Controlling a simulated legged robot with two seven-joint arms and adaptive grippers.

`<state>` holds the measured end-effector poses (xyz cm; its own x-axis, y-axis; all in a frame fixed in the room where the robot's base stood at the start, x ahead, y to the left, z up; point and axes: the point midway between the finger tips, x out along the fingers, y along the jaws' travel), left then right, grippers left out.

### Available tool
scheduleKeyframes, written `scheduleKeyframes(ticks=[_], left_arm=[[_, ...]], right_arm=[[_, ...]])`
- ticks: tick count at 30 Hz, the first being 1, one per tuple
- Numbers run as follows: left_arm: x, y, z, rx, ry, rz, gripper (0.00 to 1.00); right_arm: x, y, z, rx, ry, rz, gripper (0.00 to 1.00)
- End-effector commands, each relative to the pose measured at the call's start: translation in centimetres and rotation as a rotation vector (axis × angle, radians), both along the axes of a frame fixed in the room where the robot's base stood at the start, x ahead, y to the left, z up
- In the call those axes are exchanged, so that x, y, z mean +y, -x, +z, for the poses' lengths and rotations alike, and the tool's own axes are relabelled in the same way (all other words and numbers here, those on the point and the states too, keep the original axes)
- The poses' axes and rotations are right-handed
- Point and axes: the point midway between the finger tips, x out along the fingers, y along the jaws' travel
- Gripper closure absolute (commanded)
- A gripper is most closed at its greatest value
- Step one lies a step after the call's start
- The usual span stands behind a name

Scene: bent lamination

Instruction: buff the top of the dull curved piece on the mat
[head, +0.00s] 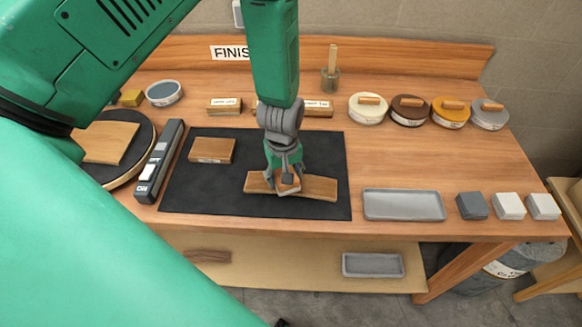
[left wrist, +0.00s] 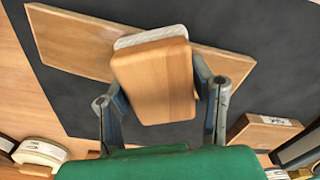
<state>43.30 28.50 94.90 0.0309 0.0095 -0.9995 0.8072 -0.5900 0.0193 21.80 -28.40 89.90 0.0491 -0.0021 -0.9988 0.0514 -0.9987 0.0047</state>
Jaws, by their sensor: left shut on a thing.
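The curved wooden piece (head: 318,187) lies on the dark mat (head: 222,205), with its long side running left to right in the head view. It also shows at the top of the left wrist view (left wrist: 80,42). My left gripper (head: 285,180) is shut on a wooden block with a white pad under it (left wrist: 153,80). The block is over the middle of the curved piece and hides part of its top. The pad looks to be on the piece, but I cannot tell whether it presses. My right gripper is not in view.
A labelled wooden block (head: 212,151) lies on the mat's upper left. An empty grey tray (head: 404,205) and several grey and white blocks (head: 509,206) are at right. Several round lidded tins (head: 409,110) stand behind. A switch strip (head: 158,163) is left of the mat.

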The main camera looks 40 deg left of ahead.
Motion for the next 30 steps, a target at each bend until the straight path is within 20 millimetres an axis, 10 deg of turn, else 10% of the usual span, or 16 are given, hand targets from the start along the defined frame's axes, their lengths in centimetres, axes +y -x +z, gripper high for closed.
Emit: scheduleKeyframes(ticks=[30], left_arm=[[-1.5,-0.9,0.3,-0.003,-0.001,0.001,0.93]], right_arm=[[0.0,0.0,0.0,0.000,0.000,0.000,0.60]])
